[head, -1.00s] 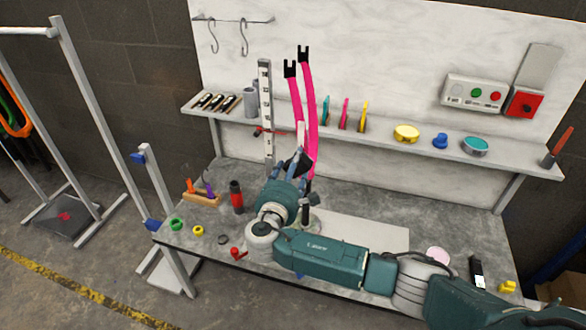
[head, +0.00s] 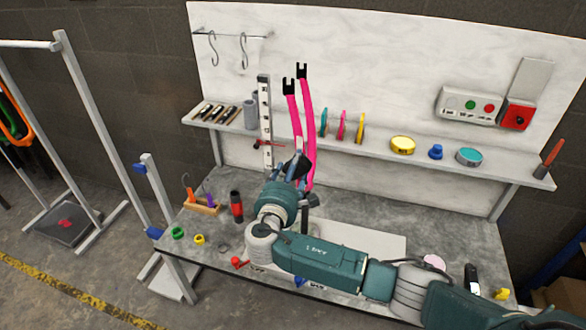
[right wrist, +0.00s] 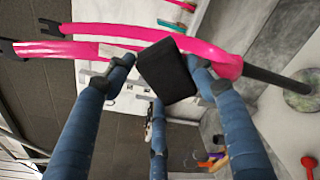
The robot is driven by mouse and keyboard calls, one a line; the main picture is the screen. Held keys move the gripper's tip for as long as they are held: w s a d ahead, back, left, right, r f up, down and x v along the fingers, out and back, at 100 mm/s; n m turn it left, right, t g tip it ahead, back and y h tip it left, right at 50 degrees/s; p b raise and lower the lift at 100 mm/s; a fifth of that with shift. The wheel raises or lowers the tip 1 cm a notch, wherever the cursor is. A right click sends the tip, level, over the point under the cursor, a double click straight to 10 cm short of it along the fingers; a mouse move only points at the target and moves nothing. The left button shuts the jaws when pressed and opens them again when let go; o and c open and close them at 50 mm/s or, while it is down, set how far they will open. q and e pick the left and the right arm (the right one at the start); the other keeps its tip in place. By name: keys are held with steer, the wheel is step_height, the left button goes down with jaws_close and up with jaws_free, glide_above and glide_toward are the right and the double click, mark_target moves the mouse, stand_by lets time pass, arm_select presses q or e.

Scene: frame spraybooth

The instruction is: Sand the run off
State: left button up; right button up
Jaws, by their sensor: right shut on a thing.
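A bright pink fork (head: 309,115) with two long legs and black tips stands upright at the middle of the bench. It also crosses the top of the right wrist view (right wrist: 222,62), where one leg has a paler patch (right wrist: 92,51). My right gripper (head: 296,168) is beside the lower part of the fork. Its blue fingers are shut on a black block (right wrist: 167,70), which overlaps the pink legs in the right wrist view. I cannot tell whether the block touches the paint. The run itself is not clearly visible. My left gripper is not in view.
A grey ruled post (head: 265,125) stands just left of the fork. Behind, a shelf (head: 375,149) holds coloured cards, a yellow tin (head: 403,145) and a teal tin (head: 469,156). A red-black bottle (head: 236,206) and a small tool rack (head: 202,207) stand at the bench's left.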

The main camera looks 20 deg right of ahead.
mark_target(293, 178)
steer(key=shift+w+d+r+p, duration=0.1)
steer(key=shift+w+r+p, duration=0.05)
steer(key=shift+r+p, duration=2.05)
steer(key=shift+w+d+r+p, duration=0.1)
steer(key=shift+w+r+p, duration=0.05)
steer(key=shift+r+p, duration=2.05)
step_height(293, 178, up, 2)
steer(key=shift+s+r, duration=0.1)
steer(key=shift+s, duration=0.05)
steer(key=shift+f, duration=0.2)
steer(key=shift+a+f+b, duration=0.1)
steer(key=shift+f+b, duration=1.3)
steer(key=shift+f, duration=0.55)
steer(key=shift+f+b, duration=1.35)
steer(key=shift+f, duration=0.4)
steer(key=shift+f+b, duration=2.7)
steer(key=shift+f, duration=0.95)
steer(key=shift+s+a+r, duration=0.1)
steer(key=shift+s, duration=0.05)
